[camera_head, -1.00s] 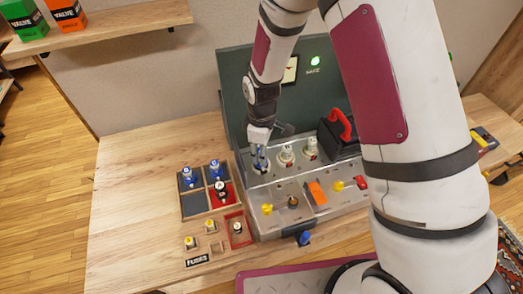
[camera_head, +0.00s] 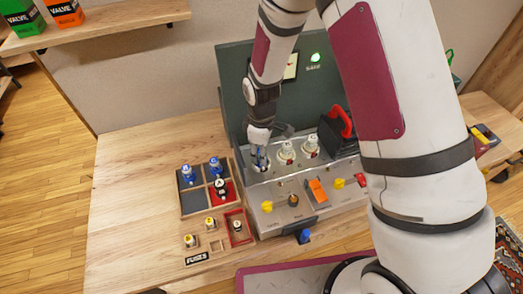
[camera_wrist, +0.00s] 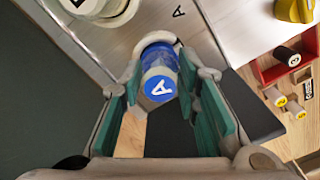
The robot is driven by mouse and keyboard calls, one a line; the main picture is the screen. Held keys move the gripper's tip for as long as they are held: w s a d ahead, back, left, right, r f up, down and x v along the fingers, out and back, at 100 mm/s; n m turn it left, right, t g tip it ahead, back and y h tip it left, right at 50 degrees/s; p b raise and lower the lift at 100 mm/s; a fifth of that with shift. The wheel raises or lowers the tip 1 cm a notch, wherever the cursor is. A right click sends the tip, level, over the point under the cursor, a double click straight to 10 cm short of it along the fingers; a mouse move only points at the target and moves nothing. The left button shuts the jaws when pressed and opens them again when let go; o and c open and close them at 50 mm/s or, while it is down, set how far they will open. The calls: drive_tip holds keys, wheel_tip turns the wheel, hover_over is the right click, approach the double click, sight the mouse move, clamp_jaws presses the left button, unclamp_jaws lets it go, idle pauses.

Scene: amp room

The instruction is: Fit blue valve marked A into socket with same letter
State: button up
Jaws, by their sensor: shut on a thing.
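The blue valve marked A (camera_wrist: 158,68) sits between the teal finger pads of my gripper (camera_wrist: 160,100) in the wrist view, with its letter facing the camera. In the head view my gripper (camera_head: 260,150) points down over the left end of the row of sockets on the metal panel. A printed letter A (camera_wrist: 178,12) shows on the panel just beyond the held valve.
Two white-topped valves (camera_head: 286,152) (camera_head: 310,146) stand to the right of my gripper. A tray (camera_head: 194,204) at left holds two blue valves (camera_head: 187,174) (camera_head: 214,168) and a black one (camera_head: 220,186). The green lid (camera_head: 234,80) rises behind.

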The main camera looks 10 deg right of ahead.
drive_tip(key=o, duration=1.3)
drive_tip(key=shift+c, duration=0.2)
wheel_tip(320, 180, up, 12)
drive_tip(key=s+d+r+m+t, duration=0.1)
drive_tip(key=s+d+r+m, duration=0.25)
drive_tip(key=r, duration=0.55)
drive_tip(key=s+d+r+m+t, duration=0.25)
drive_tip(key=s+d+r, duration=0.2)
drive_tip(key=r, duration=0.35)
drive_tip(key=s+d+r+m+t, duration=0.1)
drive_tip(key=s+d+r+m, duration=0.1)
drive_tip(key=s, duration=0.4)
drive_tip(key=s+d+r+m+t, duration=0.1)
drive_tip(key=s+d+r+m, duration=0.2)
drive_tip(key=s+r+m, duration=0.2)
drive_tip(key=shift+s+r, duration=0.15)
drive_tip(key=shift+s, duration=0.85)
